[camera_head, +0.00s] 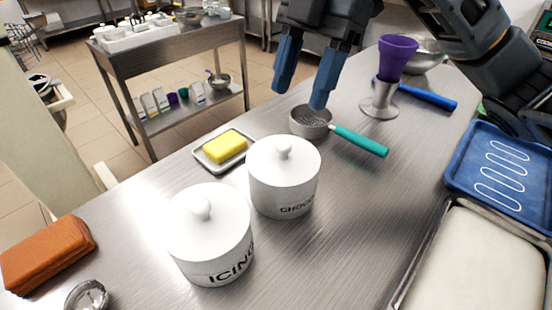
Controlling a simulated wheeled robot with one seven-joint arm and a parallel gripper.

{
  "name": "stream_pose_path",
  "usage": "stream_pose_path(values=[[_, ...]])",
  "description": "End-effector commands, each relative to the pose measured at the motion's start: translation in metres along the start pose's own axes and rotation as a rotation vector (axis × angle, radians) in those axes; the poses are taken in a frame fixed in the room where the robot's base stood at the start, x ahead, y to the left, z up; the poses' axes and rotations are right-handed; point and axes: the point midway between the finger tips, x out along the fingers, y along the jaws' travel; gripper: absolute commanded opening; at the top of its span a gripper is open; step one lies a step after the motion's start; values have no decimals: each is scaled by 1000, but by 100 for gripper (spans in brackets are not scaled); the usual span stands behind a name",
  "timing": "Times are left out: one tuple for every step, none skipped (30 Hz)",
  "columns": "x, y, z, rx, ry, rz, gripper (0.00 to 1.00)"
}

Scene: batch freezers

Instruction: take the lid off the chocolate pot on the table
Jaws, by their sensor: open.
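The chocolate pot (283,203) is a white round pot with dark lettering that reads "CHOCO", partly cut off by the curve. Its white lid (268,163) with a round knob (283,149) sits on top. A like white pot lettered "ICING" (222,271) stands in front of it to the left, with its lid (208,222) on. My gripper (303,97) is open and empty, with blue fingers pointing down. It is above and behind the chocolate pot in the picture, near the strainer, apart from the lid.
A strainer (309,122) with a teal handle (359,141) lies behind the pot. A butter dish (226,161) is to its left. A purple cup (397,55) on a metal stand, a blue mat (500,165) and a metal tray (425,262) are to the right.

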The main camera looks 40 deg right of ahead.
Motion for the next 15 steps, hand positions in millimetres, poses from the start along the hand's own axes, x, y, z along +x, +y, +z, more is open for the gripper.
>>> stream_pose_path(values=[[5, 0, 1, 0, 1, -1, 54], [7, 0, 1, 0, 1, -1, 54], [11, 0, 1, 0, 2, -1, 54], [14, 0, 1, 0, 1, -1, 54], [17, 0, 1, 0, 0, -1, 54], [21, 0, 1, 0, 0, -1, 54], [24, -1, 1, 0, 0, -1, 54], [27, -1, 0, -1, 1, -1, 54], [30, -1, 0, -1, 1, -1, 54], [33, -1, 0, -1, 1, -1, 54], [36, -1, 0, -1, 0, -1, 54], [42, -2, 0, 0, 0, -2, 54], [47, -2, 0, 0, 1, -2, 54], [51, -2, 0, 1, 1, -2, 54], [57, -3, 0, 1, 0, -1, 54]])
